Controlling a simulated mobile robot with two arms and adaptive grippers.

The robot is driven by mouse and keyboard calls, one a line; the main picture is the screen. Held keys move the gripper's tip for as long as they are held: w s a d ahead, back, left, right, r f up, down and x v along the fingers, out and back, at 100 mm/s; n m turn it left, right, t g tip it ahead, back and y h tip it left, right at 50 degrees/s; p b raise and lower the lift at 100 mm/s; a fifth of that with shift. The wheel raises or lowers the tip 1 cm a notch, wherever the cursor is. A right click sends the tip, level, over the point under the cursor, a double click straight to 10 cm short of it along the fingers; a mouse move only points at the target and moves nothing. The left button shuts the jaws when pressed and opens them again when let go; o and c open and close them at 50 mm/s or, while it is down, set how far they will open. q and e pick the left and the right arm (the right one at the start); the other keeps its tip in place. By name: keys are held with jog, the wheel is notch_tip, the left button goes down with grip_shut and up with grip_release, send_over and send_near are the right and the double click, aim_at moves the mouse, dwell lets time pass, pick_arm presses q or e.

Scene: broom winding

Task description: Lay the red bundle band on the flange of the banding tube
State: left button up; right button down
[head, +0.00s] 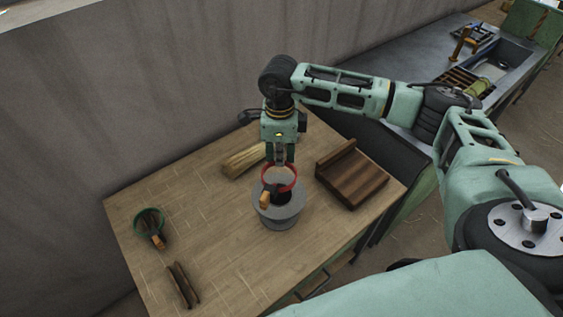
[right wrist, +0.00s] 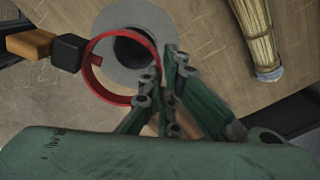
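The red bundle band (head: 265,181) is a ring with a black block and an orange handle (right wrist: 28,44). My right gripper (head: 280,160) is shut on the band's far side and holds it over the grey banding tube (head: 292,214). In the right wrist view the fingers (right wrist: 160,85) pinch the edge of the red ring (right wrist: 110,97). The ring overlaps the tube's dark opening and pale flange (right wrist: 108,22) but looks off-centre; a gap below it cannot be judged exactly. The tube stands upright on the table. My left gripper is out of view.
A straw bundle (head: 243,160) lies behind the tube. A stepped wooden block (head: 352,178) stands to the right. A green ring with an orange handle (head: 149,222) and a dark brown wooden piece (head: 183,285) are at the left. The wooden table (head: 215,240) is clear between them.

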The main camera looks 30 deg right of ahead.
aim_at(280, 182)
notch_tip(280, 182, down, 2)
jog(key=shift+b, duration=0.6)
jog(key=shift+f+b, duration=0.7)
jog(key=shift+f, duration=0.7)
notch_tip(280, 182, down, 2)
jog(key=shift+f+b, duration=0.1)
jog(key=shift+b, duration=0.6)
jog(key=shift+f+b, duration=0.35)
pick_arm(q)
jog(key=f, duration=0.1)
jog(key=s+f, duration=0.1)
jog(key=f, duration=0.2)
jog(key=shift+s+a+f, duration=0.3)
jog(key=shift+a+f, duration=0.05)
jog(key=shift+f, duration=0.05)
pick_arm(e)
jog(key=c, duration=2.5)
grip_release()
jog(key=o, duration=0.6)
